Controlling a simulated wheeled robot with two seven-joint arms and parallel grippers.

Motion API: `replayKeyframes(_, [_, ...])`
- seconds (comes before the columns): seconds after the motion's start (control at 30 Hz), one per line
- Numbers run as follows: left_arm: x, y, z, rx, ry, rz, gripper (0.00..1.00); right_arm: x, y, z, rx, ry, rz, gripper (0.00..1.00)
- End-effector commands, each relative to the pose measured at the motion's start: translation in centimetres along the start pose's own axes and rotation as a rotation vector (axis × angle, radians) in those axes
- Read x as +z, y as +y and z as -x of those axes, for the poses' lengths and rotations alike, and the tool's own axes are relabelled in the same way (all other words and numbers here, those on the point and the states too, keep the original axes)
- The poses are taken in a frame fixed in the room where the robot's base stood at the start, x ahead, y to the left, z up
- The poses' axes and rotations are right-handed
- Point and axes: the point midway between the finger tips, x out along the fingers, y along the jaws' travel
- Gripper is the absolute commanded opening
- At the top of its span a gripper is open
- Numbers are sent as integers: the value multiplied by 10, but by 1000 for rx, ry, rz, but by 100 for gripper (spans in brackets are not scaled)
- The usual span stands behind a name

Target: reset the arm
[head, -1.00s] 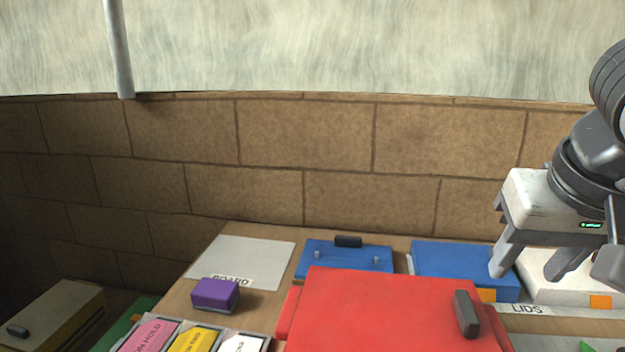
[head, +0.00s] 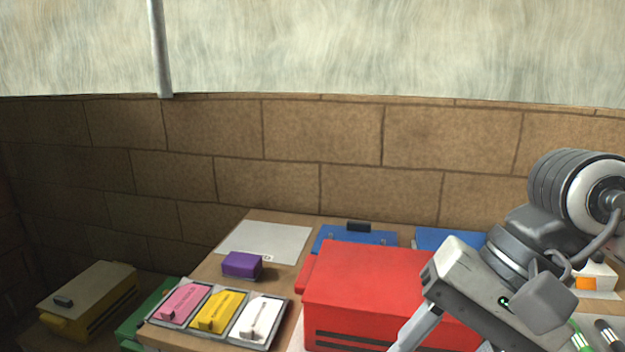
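My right arm comes in from the right, and its gripper (head: 450,340) hangs over the right part of the red box (head: 365,275). Its fingers stand apart, with no object seen between them; the fingertips are cut off by the bottom edge. It hides the right end of the red box and part of a blue box (head: 447,238) behind. My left gripper is not in view.
A purple block (head: 241,265) and a white sheet (head: 265,242) lie left of the red box. A tray holds pink (head: 184,302), yellow (head: 220,310) and white (head: 258,318) pieces. A blue board (head: 355,240) lies behind. A yellow box (head: 90,300) stands far left.

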Motion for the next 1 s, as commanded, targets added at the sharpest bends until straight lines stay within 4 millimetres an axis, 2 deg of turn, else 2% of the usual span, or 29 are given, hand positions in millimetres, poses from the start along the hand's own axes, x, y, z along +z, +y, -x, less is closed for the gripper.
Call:
replayKeyframes(0.03, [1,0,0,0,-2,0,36,14,-9,-13,-58,-112,-59,45])
replayKeyframes(0.13, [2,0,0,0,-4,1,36,47,-35,-29,-200,-388,-244,45])
replayKeyframes(0.23, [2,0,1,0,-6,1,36,74,-68,-27,-350,-752,-529,45])
replayKeyframes(0.3, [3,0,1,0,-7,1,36,77,-88,-16,-437,-1023,-768,45])
replayKeyframes(0.37, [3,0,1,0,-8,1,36,68,-101,-5,-494,-1258,-987,45])
replayKeyframes(0.47, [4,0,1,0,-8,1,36,30,-108,5,-558,-1657,-1374,45])
replayKeyframes(0.53, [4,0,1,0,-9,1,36,-9,-98,0,-581,-1942,-1656,45])
replayKeyframes(0.6, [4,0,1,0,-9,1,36,-50,-76,-18,-590,-2231,-1941,45])
replayKeyframes(0.63, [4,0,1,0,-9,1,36,-66,-63,-29,573,2296,2007,45])
replayKeyframes(0.7, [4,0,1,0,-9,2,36,-95,-29,-60,453,2047,1795,45])
replayKeyframes(0.77, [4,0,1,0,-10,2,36,-110,2,-90,373,1856,1624,45])
replayKeyframes(0.8, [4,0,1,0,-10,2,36,-116,23,-111,327,1737,1513,45])
replayKeyframes(0.9, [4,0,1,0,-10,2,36,-117,76,-164,242,1473,1255,45])
replayKeyframes(1.0, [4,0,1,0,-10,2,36,-104,120,-207,184,1265,1038,45])
